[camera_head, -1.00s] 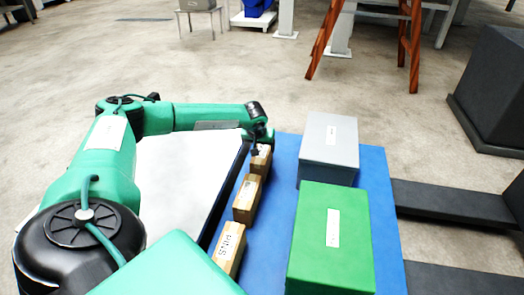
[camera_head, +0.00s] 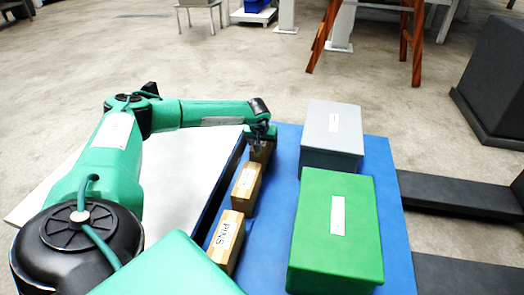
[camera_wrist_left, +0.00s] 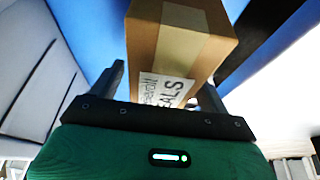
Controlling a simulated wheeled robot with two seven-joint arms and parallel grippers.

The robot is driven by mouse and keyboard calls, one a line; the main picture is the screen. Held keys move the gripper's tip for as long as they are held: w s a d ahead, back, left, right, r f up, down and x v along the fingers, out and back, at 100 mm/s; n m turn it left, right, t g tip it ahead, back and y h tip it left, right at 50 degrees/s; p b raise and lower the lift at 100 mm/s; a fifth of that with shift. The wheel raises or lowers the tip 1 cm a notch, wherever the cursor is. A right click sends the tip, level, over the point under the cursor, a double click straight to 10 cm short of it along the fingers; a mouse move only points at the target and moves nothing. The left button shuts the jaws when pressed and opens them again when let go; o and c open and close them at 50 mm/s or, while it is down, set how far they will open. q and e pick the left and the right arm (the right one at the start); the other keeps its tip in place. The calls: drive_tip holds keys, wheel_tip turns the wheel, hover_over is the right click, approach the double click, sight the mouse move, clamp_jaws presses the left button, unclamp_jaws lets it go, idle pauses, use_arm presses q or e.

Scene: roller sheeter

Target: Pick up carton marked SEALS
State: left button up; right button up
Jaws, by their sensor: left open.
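The carton marked SEALS (camera_wrist_left: 178,40) is a brown box with a tape strip and a white label, of which "ALS" reads clearly in the left wrist view. In the head view it is the farthest carton (camera_head: 260,153) of a row on the blue surface, partly hidden by my left gripper (camera_head: 262,142). In the left wrist view my left gripper (camera_wrist_left: 164,82) is open, with a finger on each side of the carton. I cannot tell whether either finger touches it. My right gripper is not in view.
A middle carton (camera_head: 246,189) and a carton marked PINS (camera_head: 227,240) stand nearer in the row. A grey box (camera_head: 331,140) and a green box (camera_head: 335,235) stand to the right on the blue surface (camera_head: 283,180). A white surface (camera_head: 185,185) lies left.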

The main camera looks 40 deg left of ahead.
use_arm(q)
drive_tip(key=shift+f+p, duration=0.2)
drive_tip(key=shift+p, duration=0.1)
idle(0.5)
drive_tip(key=c, duration=1.4)
